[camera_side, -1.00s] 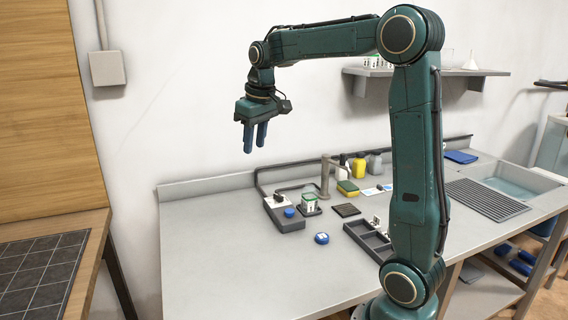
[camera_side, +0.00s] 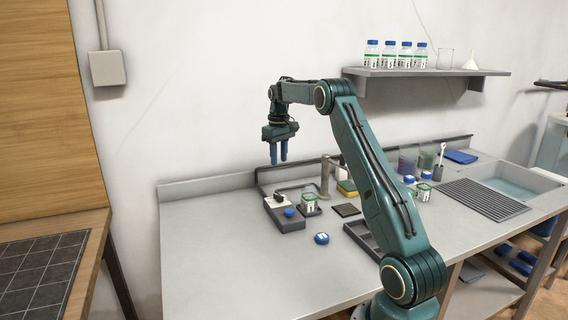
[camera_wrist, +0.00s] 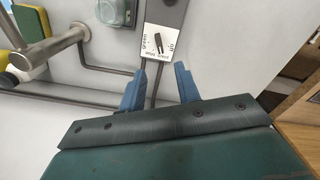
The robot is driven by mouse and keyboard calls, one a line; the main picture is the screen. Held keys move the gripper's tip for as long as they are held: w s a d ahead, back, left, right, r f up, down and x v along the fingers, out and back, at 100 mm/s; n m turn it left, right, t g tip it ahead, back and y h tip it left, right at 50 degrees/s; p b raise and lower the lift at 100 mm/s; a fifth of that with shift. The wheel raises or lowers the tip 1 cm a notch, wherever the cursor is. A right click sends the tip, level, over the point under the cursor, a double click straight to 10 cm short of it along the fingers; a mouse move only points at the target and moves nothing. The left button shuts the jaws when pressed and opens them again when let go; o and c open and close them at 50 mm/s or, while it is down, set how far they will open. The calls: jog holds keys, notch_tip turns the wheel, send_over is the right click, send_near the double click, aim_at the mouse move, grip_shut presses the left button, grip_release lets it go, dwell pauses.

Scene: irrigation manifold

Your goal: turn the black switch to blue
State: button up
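The black switch (camera_side: 279,198) is a small pointer on a white plate at the back of a grey box. In the wrist view, the switch (camera_wrist: 159,43) lies just beyond my fingertips. A blue round button (camera_side: 289,212) sits on the same box, in front of the plate. My gripper (camera_side: 279,163) points down, above and behind the box, apart from the switch. Its two blue fingers are spread with nothing between them, as the wrist view of the gripper (camera_wrist: 159,80) also shows.
A tap (camera_side: 326,176) and a bent pipe stand behind and right of the box. A jar (camera_side: 310,203) is close on the box's right. A blue round lid (camera_side: 321,238) lies in front. The left of the worktop (camera_side: 205,245) is clear.

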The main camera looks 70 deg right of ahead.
aim_at(278, 198)
jog(key=shift+d+f, duration=0.15)
jog(key=shift+d, duration=0.05)
jog(key=shift+f, duration=0.1)
notch_tip(278, 198, down, 14)
jog(key=shift+r, duration=0.2)
dwell(0.6)
grip_shut()
